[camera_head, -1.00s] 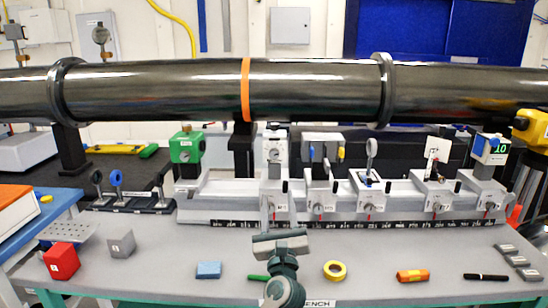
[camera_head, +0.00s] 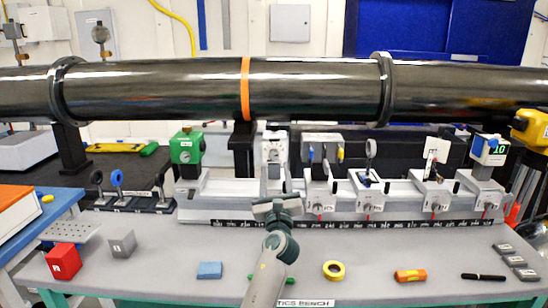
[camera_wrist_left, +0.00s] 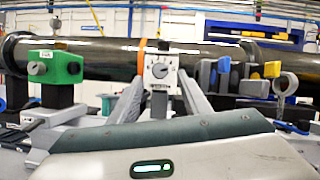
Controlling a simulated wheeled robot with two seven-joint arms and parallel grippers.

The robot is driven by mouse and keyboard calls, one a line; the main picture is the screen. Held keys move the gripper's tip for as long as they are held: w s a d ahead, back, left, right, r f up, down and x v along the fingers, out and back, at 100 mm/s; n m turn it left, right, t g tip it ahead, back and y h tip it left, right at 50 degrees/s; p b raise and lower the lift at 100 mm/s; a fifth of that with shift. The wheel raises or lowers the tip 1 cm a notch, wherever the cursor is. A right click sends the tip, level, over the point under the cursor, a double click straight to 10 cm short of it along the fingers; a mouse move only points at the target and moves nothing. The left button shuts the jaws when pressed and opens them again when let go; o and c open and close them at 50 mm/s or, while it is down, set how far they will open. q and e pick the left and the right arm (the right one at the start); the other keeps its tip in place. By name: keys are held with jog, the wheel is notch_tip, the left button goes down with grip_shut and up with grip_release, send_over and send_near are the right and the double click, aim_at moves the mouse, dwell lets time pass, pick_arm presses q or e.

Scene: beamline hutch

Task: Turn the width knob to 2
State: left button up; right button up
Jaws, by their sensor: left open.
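A white block (camera_head: 273,149) with a dial on its face stands on the grey rail in the head view. In the left wrist view its round knob (camera_wrist_left: 160,70) shows dark, with small marks around it. Its labels are too small to read, so I cannot tell which number it points to. My left gripper (camera_head: 274,180) is below and in front of this block, with its fingers pointing at it. In the left wrist view the two grey fingers (camera_wrist_left: 160,90) are spread, with the knob framed between their tips. I cannot tell whether they touch it. My right gripper is not in view.
A large dark pipe (camera_head: 310,90) runs across above the rail (camera_head: 225,205). A green block (camera_head: 187,148) stands left of the dial block, and several carriages with small clamps stand right. A blue block (camera_head: 209,270), yellow tape roll (camera_head: 334,270) and orange object (camera_head: 411,276) lie in front.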

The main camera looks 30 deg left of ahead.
aim_at(274, 156)
pick_arm(q)
jog(key=shift+x, duration=3.15)
jog(key=c, duration=1)
